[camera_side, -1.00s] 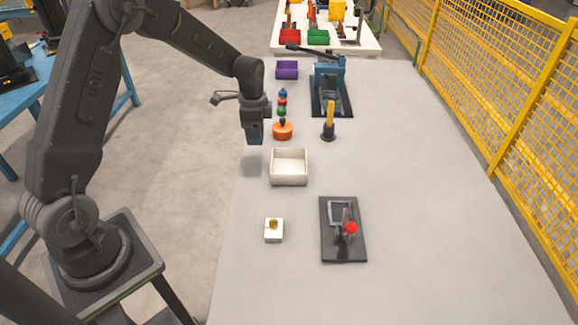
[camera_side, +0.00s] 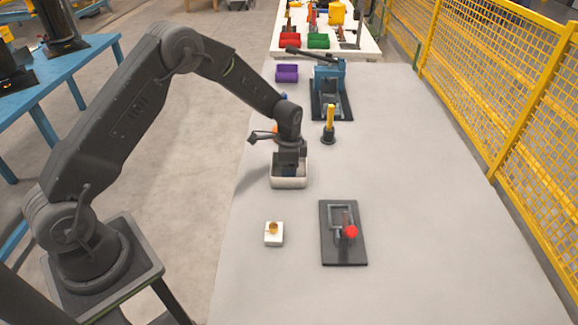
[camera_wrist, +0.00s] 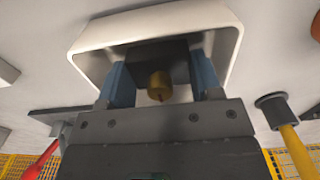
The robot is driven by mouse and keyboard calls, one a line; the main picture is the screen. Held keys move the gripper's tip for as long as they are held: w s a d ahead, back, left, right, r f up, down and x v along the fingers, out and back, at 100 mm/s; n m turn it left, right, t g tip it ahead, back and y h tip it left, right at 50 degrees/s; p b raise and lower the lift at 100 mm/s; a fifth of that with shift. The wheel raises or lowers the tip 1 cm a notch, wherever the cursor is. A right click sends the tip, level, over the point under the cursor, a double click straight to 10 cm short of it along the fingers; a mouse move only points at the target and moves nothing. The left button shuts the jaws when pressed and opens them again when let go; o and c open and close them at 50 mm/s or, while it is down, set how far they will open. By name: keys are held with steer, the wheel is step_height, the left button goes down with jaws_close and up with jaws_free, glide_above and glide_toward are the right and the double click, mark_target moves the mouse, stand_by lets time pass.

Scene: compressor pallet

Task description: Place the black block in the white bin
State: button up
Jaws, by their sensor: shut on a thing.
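The white bin (camera_side: 289,183) stands on the table, and my gripper (camera_side: 290,171) is directly over it, with the fingertips down at or inside its opening. In the wrist view the white bin (camera_wrist: 228,35) surrounds the blue fingers of my gripper (camera_wrist: 160,68). The fingers are shut on the black block (camera_wrist: 150,54), one on each side. A brass knob (camera_wrist: 158,84) shows in front of the block. The block is hidden in the side view. I cannot tell whether it touches the bin floor.
A white block with a brass knob (camera_side: 274,233) and a black plate with a red-knobbed lever (camera_side: 343,250) lie nearer the camera. A yellow-handled post (camera_side: 329,125), a blue press (camera_side: 330,85) and a purple bin (camera_side: 287,73) stand beyond. The table's right side is clear.

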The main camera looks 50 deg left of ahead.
steer(key=o, duration=0.8)
steer(key=shift+f, duration=0.1)
steer(key=shift+c, duration=0.2)
